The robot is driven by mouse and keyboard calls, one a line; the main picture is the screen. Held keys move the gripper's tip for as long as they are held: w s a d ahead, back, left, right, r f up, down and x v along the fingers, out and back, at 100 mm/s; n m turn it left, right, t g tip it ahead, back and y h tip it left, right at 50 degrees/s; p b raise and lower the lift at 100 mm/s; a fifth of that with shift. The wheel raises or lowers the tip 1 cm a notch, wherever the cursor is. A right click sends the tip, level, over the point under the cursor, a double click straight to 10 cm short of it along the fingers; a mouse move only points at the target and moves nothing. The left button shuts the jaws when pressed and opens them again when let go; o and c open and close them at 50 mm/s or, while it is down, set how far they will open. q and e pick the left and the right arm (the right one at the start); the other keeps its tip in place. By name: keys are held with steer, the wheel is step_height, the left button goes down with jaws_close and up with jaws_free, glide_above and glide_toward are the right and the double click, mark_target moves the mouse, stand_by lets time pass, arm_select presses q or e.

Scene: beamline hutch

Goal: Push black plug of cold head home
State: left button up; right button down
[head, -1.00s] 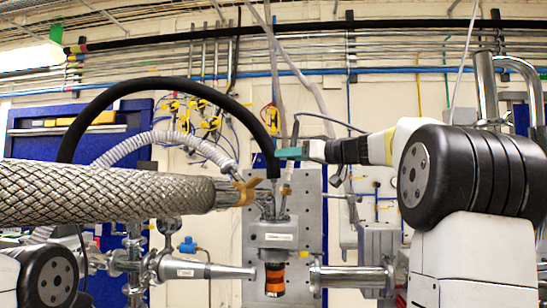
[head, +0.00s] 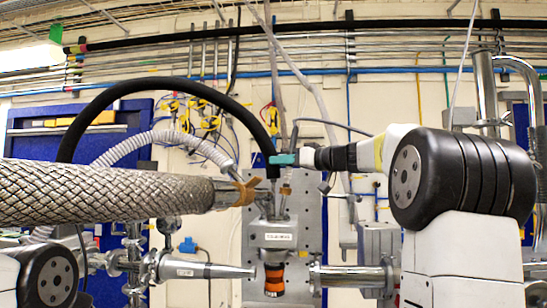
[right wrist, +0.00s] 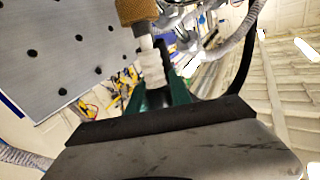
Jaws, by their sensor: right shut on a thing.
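The cold head (head: 292,238) is a grey labelled body at mid-picture in the head view, with a black and orange section below it. The black plug (head: 272,171) is at the lower end of a thick black hose, above the cold head's top. My right gripper (head: 284,159) comes in from the right, its teal fingertips shut on the plug. The lower end of the plug is crowded by thin lines, so I cannot tell how it meets the cold head. In the right wrist view, the green fingers (right wrist: 163,100) show, but the plug is largely hidden. My left gripper is not in view.
A thick braided hose (head: 100,192) crosses from the left, ending close to the plug. The black hose (head: 165,84) arches over it. A grey ribbed hose (head: 185,140) hangs between them. Steel beam pipes (head: 345,276) flank the cold head. A perforated plate (right wrist: 65,65) stands behind.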

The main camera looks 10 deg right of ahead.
steer(key=shift+a+f, duration=0.1)
steer(key=shift+f, duration=0.5)
steer(key=c, duration=1.2)
jaws_free()
steer(key=shift+o, duration=0.2)
steer(key=v, duration=0.7)
steer(key=shift+s+d, duration=0.25)
steer(key=shift+s, duration=0.05)
steer(key=shift+d, duration=0.1)
